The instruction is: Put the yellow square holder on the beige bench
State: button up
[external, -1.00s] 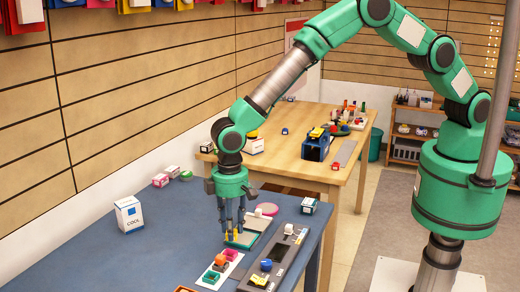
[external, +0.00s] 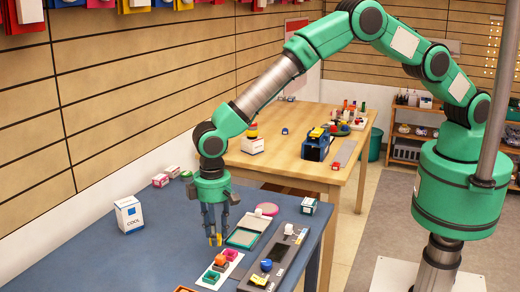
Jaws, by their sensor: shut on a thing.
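My gripper (external: 213,236) points down over the blue bench, left of the green-edged tray. It is shut on a small yellow piece (external: 216,241), which looks like the yellow square holder. The fingers hide part of it, and I cannot tell how far it is above the bench top. The beige bench (external: 262,166) is the wooden table behind the blue one, with a clear strip along its near edge.
On the blue bench (external: 160,240) are a green-edged tray (external: 243,238), a pink round dish (external: 267,209), a long dark tray (external: 272,262) and a white carton (external: 129,214). A blue box-like thing (external: 316,148) and several small items stand on the beige bench.

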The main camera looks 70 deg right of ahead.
send_over(180, 262)
jog(key=shift+w+f+b, duration=0.1)
jog(key=shift+f+b, duration=0.25)
jog(key=shift+f, duration=0.2)
jog(key=shift+f, duration=0.1)
dwell(0.4)
jog(key=shift+f, duration=1.65)
jog(key=shift+f, duration=0.1)
jog(key=o, duration=1)
jog(key=shift+b, duration=0.3)
jog(key=shift+o, duration=0.2)
notch_tip(180, 262, up, 12)
jog(key=p, duration=0.1)
